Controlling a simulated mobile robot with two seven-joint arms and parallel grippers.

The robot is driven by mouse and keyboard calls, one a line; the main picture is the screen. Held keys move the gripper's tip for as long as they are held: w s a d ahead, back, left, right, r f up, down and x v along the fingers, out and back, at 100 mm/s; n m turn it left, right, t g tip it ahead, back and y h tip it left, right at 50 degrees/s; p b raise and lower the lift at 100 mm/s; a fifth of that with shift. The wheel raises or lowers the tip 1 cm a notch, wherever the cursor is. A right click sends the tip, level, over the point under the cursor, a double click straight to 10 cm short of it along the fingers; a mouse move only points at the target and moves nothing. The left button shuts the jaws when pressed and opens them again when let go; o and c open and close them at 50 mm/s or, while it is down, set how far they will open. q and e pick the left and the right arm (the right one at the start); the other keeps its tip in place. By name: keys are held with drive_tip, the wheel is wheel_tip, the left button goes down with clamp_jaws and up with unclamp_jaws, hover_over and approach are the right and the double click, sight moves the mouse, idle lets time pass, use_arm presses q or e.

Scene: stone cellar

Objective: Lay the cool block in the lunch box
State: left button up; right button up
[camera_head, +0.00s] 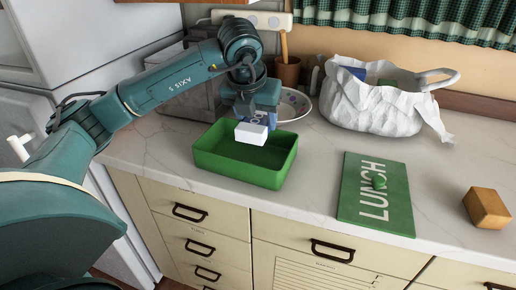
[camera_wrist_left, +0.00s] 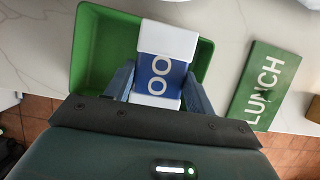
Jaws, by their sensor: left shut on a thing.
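The cool block (camera_head: 251,134) is white with a blue label band, and it also shows in the left wrist view (camera_wrist_left: 168,38). My left gripper (camera_head: 256,112) is shut on it, with a finger on each side of the block in the left wrist view (camera_wrist_left: 160,88). The block is held above the open green lunch box (camera_head: 238,172), over its back part in the head view. The visible inside of the box is bare. The green lid (camera_head: 398,208) marked LUNCH lies flat on the counter, right of the box. My right gripper is out of view.
A wooden block (camera_head: 487,208) sits right of the lid on the marble counter (camera_head: 310,185). A white bag (camera_head: 372,105) with things in it stands at the back. Behind the box are a bowl (camera_head: 293,105), a brown pot (camera_head: 288,72) and a grey metal box (camera_head: 185,95).

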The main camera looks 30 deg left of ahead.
sight(250, 129)
use_arm(q)
drive_tip(key=f, duration=0.4)
drive_tip(key=shift+s+f, duration=0.25)
drive_tip(key=shift+s, duration=0.1)
drive_tip(key=shift+w+f, duration=0.1)
drive_tip(key=shift+f, duration=2)
drive_tip(key=o, duration=0.6)
drive_tip(key=shift+f, duration=0.25)
drive_tip(key=o, duration=0.5)
drive_tip(key=shift+r, duration=0.1)
drive_tip(key=shift+r+p, duration=0.25)
drive_tip(key=shift+p, duration=0.05)
drive_tip(key=v, duration=1.1)
drive_tip(key=shift+s+d+r, duration=0.1)
drive_tip(key=shift+s+r, duration=0.2)
drive_tip(key=shift+s, duration=0.05)
